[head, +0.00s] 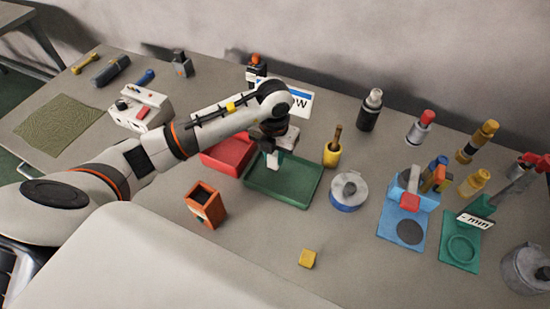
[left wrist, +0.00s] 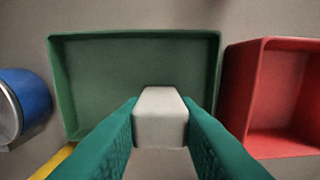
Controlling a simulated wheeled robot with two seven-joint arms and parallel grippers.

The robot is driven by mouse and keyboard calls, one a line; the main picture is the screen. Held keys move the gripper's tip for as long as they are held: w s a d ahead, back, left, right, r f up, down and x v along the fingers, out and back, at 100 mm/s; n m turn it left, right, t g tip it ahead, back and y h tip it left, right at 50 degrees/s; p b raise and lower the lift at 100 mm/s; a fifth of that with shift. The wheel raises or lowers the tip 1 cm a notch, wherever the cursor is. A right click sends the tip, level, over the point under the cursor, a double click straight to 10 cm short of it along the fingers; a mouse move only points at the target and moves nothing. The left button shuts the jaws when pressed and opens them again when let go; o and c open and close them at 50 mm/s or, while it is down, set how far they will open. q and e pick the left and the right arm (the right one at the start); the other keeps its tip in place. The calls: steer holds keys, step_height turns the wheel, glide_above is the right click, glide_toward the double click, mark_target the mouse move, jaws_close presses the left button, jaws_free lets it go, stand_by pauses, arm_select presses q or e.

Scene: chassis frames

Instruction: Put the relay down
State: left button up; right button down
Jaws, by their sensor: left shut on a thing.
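The relay is a small pale grey-white block (head: 273,160), held in my left gripper (head: 271,148) in the head view. In the left wrist view, the two green fingers of my left gripper (left wrist: 160,125) are shut on the sides of the relay (left wrist: 161,103). The relay hangs over or near an empty green tray (head: 266,195). In the left wrist view this tray (left wrist: 135,40) lies beyond the relay; I cannot tell the gap between them. My right gripper is not in view.
The table is bare around the cube.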

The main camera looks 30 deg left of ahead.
mark_target(274, 162)
arm_select(q)
step_height(274, 162, down, 2)
steer(key=shift+f, duration=0.55)
steer(key=o, duration=1.1)
steer(key=shift+c, duration=0.2)
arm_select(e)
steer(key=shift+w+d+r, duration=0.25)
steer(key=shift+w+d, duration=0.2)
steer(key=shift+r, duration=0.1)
